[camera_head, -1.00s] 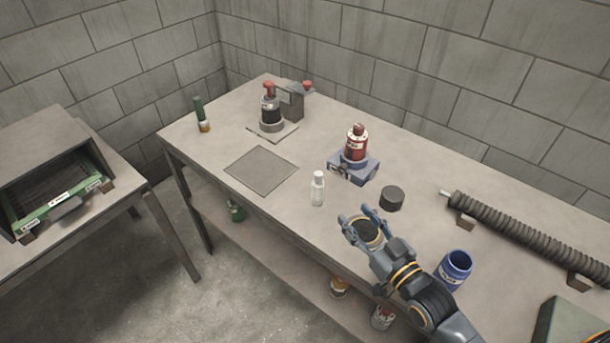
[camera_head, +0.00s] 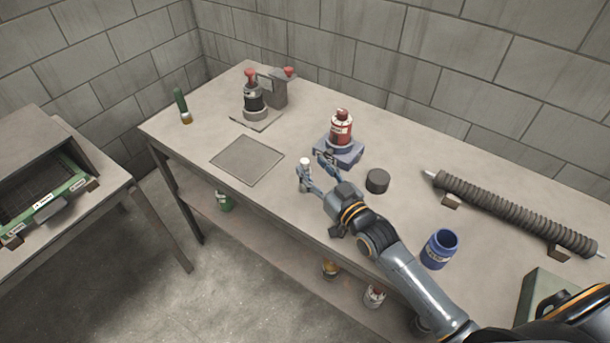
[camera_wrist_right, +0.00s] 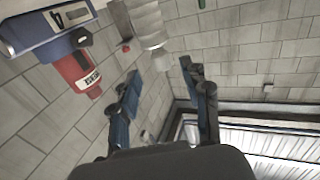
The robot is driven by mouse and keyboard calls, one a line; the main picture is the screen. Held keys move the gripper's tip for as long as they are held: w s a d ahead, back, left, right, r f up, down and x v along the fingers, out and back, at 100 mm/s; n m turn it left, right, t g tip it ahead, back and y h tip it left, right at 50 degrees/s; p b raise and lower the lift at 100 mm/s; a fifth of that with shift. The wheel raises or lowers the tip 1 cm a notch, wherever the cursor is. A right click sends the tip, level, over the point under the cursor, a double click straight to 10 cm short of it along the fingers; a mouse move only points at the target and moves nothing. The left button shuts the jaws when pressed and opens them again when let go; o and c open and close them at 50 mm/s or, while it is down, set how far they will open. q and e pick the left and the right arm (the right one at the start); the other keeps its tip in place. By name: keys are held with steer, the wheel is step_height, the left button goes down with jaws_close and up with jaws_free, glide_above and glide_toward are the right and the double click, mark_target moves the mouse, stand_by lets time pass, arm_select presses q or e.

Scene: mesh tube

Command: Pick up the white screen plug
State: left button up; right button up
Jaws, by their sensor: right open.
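The white screen plug (camera_head: 305,163) stands upright on the table, a small pale bottle-like piece; its lower part is partly covered by a finger. My right gripper (camera_head: 316,168) is open, its fingers pointing toward the back left, with the left finger at or in front of the plug. I cannot tell whether they touch. In the right wrist view the two fingers (camera_wrist_right: 160,85) stand wide apart with nothing clearly held between them. A pale stepped piece (camera_wrist_right: 151,26) shows beyond them; I cannot tell if it is the plug. My left gripper is out of view.
A red bottle (camera_head: 341,128) on a blue-grey base (camera_head: 349,155) stands close behind my right gripper. A dark round puck (camera_head: 377,181), blue cup (camera_head: 440,250) and ribbed tube (camera_head: 515,214) lie to the right. A flat grey plate (camera_head: 247,159) lies left, with clear table around it.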

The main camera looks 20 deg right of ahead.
mark_target(307, 164)
steer(key=x, duration=0.3)
steer(key=shift+w+a, duration=0.3)
jaws_close()
steer(key=shift+r, duration=0.1)
